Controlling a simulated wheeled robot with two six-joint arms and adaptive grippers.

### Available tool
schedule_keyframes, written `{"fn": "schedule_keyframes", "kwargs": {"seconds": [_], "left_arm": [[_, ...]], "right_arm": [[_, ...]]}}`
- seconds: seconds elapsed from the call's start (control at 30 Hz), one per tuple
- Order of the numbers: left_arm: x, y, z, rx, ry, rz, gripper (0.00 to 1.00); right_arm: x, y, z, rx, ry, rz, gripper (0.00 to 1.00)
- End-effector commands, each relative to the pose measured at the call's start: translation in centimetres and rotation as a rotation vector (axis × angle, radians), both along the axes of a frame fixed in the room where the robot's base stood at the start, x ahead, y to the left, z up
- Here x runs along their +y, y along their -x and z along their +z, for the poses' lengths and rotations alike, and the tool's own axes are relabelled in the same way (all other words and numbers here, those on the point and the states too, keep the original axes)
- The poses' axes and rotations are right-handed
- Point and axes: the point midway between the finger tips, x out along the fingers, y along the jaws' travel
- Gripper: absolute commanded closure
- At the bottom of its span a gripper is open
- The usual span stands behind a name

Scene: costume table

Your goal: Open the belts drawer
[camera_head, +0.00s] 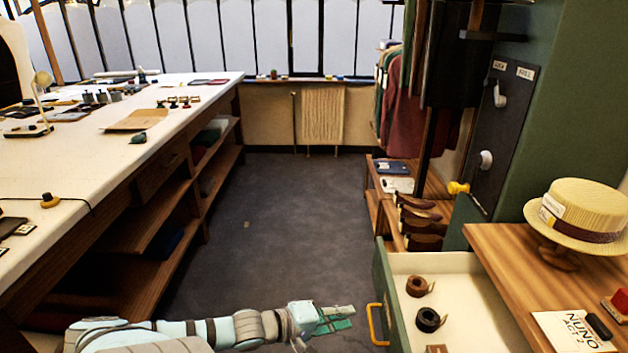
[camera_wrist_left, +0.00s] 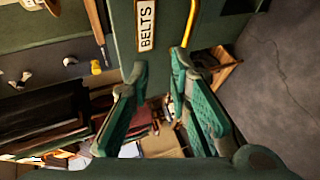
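The belts drawer (camera_head: 462,297) is pulled out from the cabinet at the right in the head view. A brown rolled belt (camera_head: 417,286) and a black rolled belt (camera_head: 430,320) lie in its pale interior. Its yellow handle (camera_head: 377,325) is on the green front, which bears a BELTS label (camera_wrist_left: 146,31) in the left wrist view. My left gripper (camera_head: 347,317) is just left of the handle, apart from it. Its fingers (camera_wrist_left: 158,72) are spread and empty in the left wrist view. The handle (camera_wrist_left: 185,28) shows beyond one fingertip. My right gripper is not seen.
A straw hat (camera_head: 580,212) on a stand and a card (camera_head: 572,331) are on the wooden top (camera_head: 510,262) right of the drawer. A long white worktable (camera_head: 60,180) with shelves runs along the left. The dark floor (camera_head: 275,215) between is mostly clear.

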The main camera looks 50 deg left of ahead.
Motion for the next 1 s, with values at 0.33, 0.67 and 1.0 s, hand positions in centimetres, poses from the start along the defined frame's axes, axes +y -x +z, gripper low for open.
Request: {"fn": "schedule_keyframes", "kwargs": {"seconds": [0.33, 0.67, 1.0], "left_arm": [[1.0, 3.4, 1.0, 0.005, -0.002, 0.001, 0.82], [1.9, 6.1, 1.3, 0.002, -0.003, 0.000, 0.82], [1.9, 6.2, 1.2, 0.002, -0.001, 0.001, 0.82]], "right_arm": [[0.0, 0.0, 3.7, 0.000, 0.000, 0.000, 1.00], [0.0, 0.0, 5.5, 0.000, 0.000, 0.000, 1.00], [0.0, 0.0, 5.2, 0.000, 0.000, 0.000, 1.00]]}}
